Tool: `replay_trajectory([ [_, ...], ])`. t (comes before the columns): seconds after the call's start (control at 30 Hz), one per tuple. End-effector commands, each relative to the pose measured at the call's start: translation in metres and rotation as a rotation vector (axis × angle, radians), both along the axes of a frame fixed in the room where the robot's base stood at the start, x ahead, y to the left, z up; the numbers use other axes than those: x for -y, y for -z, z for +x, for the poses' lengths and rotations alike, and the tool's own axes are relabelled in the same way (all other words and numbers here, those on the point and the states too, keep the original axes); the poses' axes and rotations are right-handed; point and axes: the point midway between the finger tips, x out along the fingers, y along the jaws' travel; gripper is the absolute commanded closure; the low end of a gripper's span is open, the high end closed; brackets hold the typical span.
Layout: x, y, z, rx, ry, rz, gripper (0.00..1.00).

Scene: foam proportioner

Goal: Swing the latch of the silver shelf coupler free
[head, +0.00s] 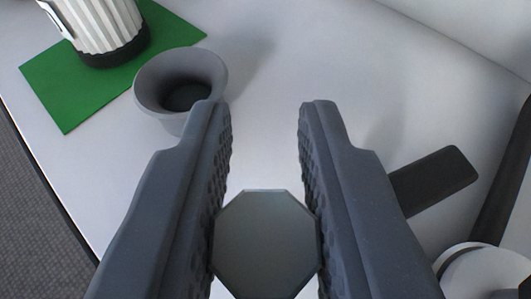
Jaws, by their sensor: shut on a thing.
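My gripper (267,108) points away over the pale shelf surface. Its two dark ribbed fingers are apart at the tips, and a grey octagonal piece (265,244) sits between them lower in the picture, touching both. A silver ribbed cylinder (103,22) with a black base ring stands at the top left, cut off by the picture's edge. It may be the silver coupler. A small white and black part (55,18) on its left side may be its latch. My gripper is apart from this cylinder, to its lower right.
A grey funnel-like cup (180,82) stands between the cylinder and my left finger. A green mat (62,92) lies under the cylinder. A black flat bar (433,180) and a white round part (484,272) are at right. The upper middle surface is clear.

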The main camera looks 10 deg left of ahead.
Motion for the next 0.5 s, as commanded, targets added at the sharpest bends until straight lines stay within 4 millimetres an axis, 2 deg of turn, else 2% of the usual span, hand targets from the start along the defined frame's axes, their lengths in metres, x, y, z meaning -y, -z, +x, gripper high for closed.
replay_trajectory([
  [0.5,0.0008,-0.001,-0.0048,0.001,-0.107,-0.001,1.0],
])
